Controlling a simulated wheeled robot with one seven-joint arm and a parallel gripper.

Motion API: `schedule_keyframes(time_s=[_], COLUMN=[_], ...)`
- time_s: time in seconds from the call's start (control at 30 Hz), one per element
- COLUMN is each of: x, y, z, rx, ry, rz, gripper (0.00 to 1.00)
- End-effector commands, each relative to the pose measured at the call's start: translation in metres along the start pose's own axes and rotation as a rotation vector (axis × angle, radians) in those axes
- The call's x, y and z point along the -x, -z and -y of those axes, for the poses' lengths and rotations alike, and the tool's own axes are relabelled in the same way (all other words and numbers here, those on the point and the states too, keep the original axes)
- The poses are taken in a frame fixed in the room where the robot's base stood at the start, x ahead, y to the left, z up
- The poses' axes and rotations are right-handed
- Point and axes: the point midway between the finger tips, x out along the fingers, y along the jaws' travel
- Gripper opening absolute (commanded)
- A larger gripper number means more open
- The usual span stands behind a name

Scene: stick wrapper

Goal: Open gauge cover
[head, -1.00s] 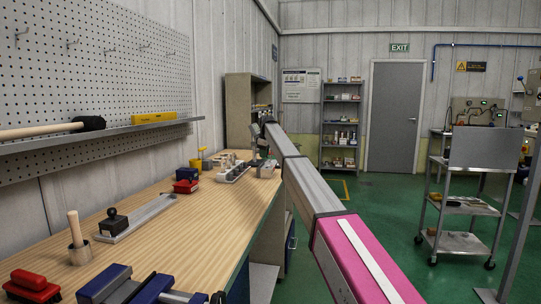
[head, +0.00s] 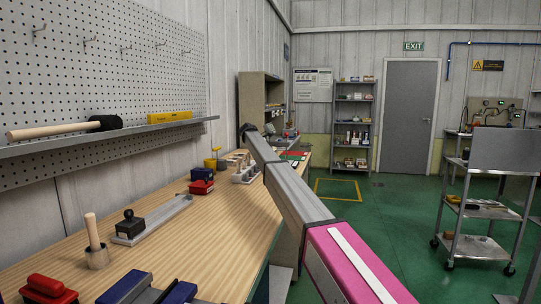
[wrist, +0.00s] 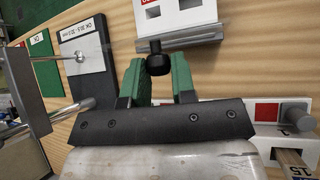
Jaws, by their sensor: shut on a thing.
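In the wrist view my gripper (wrist: 157,75) has two green fingers, one on each side of a round black knob (wrist: 158,63), and is shut on it. A thin pale edge runs sideways past the knob, perhaps part of a clear cover; its outline is hard to make out.
A white block (wrist: 180,15) with dark slots stands just beyond the knob. A unit with red and grey squares (wrist: 265,111) lies at right. A pegboard shelf (head: 100,145) borders the left.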

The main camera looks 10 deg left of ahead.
Motion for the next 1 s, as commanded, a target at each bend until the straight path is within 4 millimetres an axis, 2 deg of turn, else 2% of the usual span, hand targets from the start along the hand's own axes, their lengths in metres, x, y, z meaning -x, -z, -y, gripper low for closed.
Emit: schedule_keyframes(time_s=[0.3,0.8,0.83,0.9,1.0], x=[-0.0025,-0.0032,-0.0033,-0.0032,-0.0032], y=[0.0053,0.0055,0.0055,0.0055,0.0054], z=[0.0017,0.002,0.002,0.0019,0.0018], rx=[0.023,0.027,0.027,0.027,0.027], ry=[-0.017,-0.02,-0.02,-0.02,-0.02], rz=[0.104,0.12,0.12,0.12,0.12], gripper=[0.0,0.0,0.28,0.5,0.5])
